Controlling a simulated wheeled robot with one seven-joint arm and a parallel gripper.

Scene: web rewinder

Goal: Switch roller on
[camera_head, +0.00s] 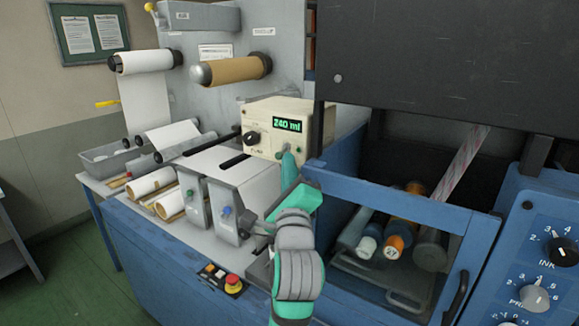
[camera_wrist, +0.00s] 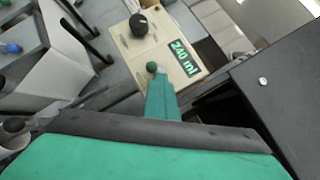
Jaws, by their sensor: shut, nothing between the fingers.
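A cream control box (camera_head: 290,125) stands on the machine's worktop, with a lit green display (camera_head: 288,125) reading 240 ml and a black knob (camera_head: 252,138). A white and a brown roller (camera_head: 232,70) are mounted on the grey panel behind.
A blue-framed guard window (camera_head: 400,195) and a dark cover (camera_head: 450,70) stand close on the right. Grey boxes with green and blue knobs (camera_head: 225,210) stand left of my arm. A red stop button (camera_head: 233,281) is on the front edge. White rolls (camera_head: 150,182) lie at left.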

